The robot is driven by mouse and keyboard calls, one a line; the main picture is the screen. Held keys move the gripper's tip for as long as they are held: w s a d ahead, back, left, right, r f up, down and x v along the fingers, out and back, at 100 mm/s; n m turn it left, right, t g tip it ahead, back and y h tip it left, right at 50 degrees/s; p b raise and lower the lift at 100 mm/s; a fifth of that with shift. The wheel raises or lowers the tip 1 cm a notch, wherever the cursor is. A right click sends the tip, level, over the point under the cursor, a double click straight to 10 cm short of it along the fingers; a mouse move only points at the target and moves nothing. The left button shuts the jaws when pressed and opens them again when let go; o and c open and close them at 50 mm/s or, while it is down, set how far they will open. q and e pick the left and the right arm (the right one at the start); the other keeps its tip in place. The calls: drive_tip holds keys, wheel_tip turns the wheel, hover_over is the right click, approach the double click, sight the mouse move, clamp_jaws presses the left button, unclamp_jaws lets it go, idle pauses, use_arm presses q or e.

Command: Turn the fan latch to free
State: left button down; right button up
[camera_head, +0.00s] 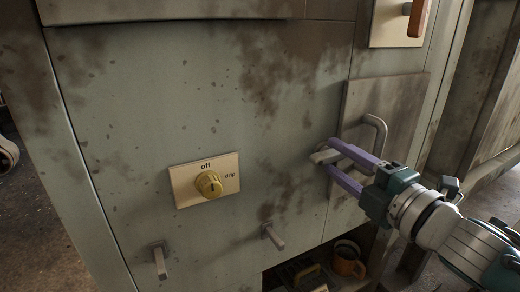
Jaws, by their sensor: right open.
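My right gripper (328,158) comes in from the right with its purple fingers open, at the left edge of a grey side panel. A small pale piece (323,157) shows at its fingertips, possibly the fan latch; I cannot tell whether the fingers touch it. No "free" marking is readable. Left of the gripper, a yellow knob (209,185) sits on a cream plate (181,193) marked "off" above and "drip" at the right. My left gripper is not in view.
The grey side panel (405,97) carries a bent metal handle (379,127) close above the gripper. An orange mug (348,264) stands in the low opening. An orange-brown lever (418,17) is at the top right.

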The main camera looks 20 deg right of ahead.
drive_tip(key=shift+c, duration=0.3)
drive_tip(key=c, duration=0.7)
clamp_jaws()
